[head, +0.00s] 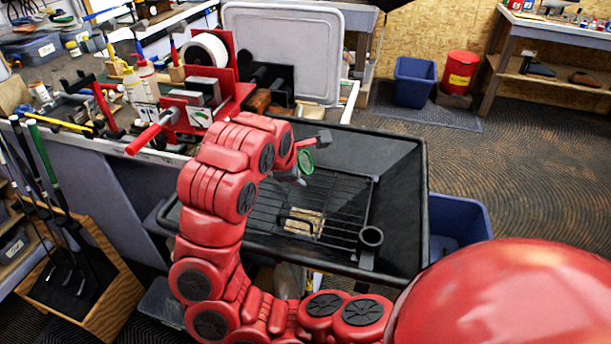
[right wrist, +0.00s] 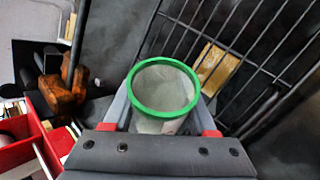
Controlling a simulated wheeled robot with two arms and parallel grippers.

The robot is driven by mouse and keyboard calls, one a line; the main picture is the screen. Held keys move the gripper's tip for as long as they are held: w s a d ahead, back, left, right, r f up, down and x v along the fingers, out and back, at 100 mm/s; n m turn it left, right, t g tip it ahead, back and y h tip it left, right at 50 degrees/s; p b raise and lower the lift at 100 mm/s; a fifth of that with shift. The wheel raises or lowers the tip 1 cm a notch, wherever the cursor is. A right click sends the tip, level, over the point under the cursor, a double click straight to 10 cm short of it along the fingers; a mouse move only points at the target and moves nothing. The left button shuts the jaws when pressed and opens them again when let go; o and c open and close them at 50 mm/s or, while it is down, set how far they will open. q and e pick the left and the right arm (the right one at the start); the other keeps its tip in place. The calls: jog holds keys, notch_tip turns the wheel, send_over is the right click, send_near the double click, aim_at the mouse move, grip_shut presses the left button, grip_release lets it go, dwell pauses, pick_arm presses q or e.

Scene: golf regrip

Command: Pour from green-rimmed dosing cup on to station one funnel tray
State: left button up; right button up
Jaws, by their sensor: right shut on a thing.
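The green-rimmed dosing cup (head: 305,161) is over the far part of a large black tray (head: 392,170) with a wire rack, which appears to be the funnel tray. My right gripper (head: 292,174) is shut on the cup, with a finger on each side of it. In the right wrist view the cup (right wrist: 162,90) shows its open green rim and a pale grey inside. I cannot tell its exact tilt or whether it holds liquid. No stream shows. A station number is not readable. My left gripper is not in view.
A tan block (head: 303,223) shows at the rack, and a black round holder (head: 370,239) stands at the tray's right. A red fixture (head: 225,95) and bottles crowd the bench at the left. A blue bin (head: 460,225) is right of the tray.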

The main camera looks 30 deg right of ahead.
aim_at(303, 159)
jog(key=shift+s+d+n+g+h, duration=0.2)
jog(key=shift+n+g+h, duration=0.1)
jog(key=shift+g+h, duration=0.25)
jog(key=shift+r, duration=0.15)
jog(key=shift+s+d+r+n+g+h+p, duration=0.15)
jog(key=shift+r+g+h+p, duration=0.15)
jog(key=shift+r, duration=0.45)
jog(key=shift+s+d+r+n+g+h+p, duration=0.15)
jog(key=shift+r+h+p, duration=0.1)
jog(key=shift+r, duration=0.5)
jog(key=shift+s+d+r+n+g+h, duration=0.3)
jog(key=shift+n+g+h, duration=0.1)
jog(key=shift+g+h, duration=0.2)
jog(key=shift+s+d+r+n+g+h, duration=0.2)
jog(key=shift+s+r+n+g+h, duration=0.15)
jog(key=shift+g+h, duration=0.2)
